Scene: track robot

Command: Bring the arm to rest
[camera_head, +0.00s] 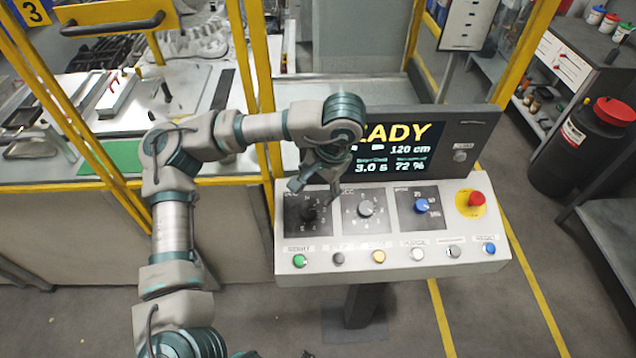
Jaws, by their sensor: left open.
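My left arm comes up from the bottom left and bends right toward the control console (300,239). My left gripper (315,196) hangs at its end, open, over the console's left part, in front of the display's left edge and close to the leftmost black knob (308,211). Whether a finger touches the knob cannot be told. The display (425,150) is partly hidden by my wrist; it shows "ADY", "120 cm", "3.0 s" and "72 %". My right gripper is not in view.
The console also bears a silver knob (365,209), a blue knob (420,207), a red emergency button (476,199) and a row of coloured buttons. Yellow frame posts (262,60) stand behind my arm. A black barrel (590,150) stands right.

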